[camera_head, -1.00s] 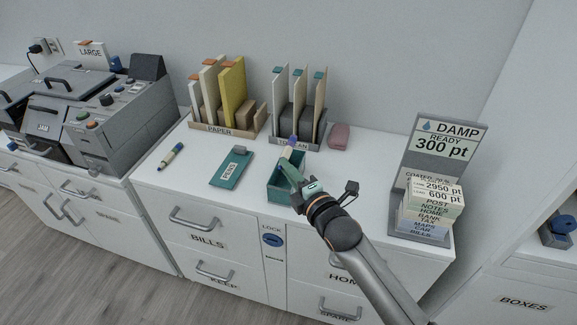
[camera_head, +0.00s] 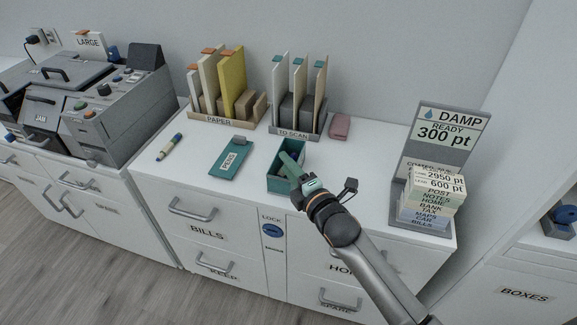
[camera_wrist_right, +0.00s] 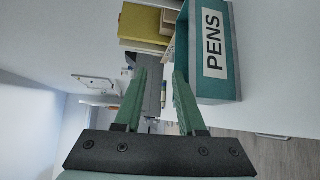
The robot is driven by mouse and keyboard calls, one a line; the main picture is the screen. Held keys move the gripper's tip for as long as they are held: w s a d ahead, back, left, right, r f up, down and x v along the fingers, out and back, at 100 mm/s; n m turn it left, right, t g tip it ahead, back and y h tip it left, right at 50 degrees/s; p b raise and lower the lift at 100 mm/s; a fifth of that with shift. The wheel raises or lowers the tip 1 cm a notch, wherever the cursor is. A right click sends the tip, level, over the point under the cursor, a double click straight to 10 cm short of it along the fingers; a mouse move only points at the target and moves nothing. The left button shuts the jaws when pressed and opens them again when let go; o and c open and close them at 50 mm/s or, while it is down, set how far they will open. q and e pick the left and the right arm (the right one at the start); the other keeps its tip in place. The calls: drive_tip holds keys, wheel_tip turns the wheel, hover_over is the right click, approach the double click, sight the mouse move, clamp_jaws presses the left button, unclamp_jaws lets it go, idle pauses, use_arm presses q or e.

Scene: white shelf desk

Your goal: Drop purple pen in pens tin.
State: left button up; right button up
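The open teal tin (camera_head: 273,178) stands on the white desk, below the TO SCAN rack. My right gripper (camera_head: 287,158) is over the tin, with its green fingers reaching across the opening. In the right wrist view its fingers (camera_wrist_right: 157,95) are apart with nothing between them. The purple pen does not show in either view now; the fingers and the tin's walls hide part of the inside. A teal piece labelled PENS (camera_wrist_right: 214,48) is beside the fingers in that view; I cannot tell whether it is the tin. My left gripper is not in view.
The PAPER rack (camera_head: 225,120), TO SCAN rack (camera_head: 296,134) and pink block (camera_head: 340,126) stand behind. The DAMP card stand (camera_head: 440,140) is at right.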

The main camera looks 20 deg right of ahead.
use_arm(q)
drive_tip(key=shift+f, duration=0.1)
use_arm(e)
drive_tip(key=shift+o, duration=0.6)
drive_tip(key=shift+s, duration=0.25)
use_arm(q)
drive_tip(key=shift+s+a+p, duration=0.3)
drive_tip(key=shift+p, duration=0.2)
use_arm(e)
drive_tip(key=v, duration=1.2)
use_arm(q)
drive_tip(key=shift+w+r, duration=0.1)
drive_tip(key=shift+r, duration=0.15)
use_arm(e)
drive_tip(key=shift+r, duration=0.1)
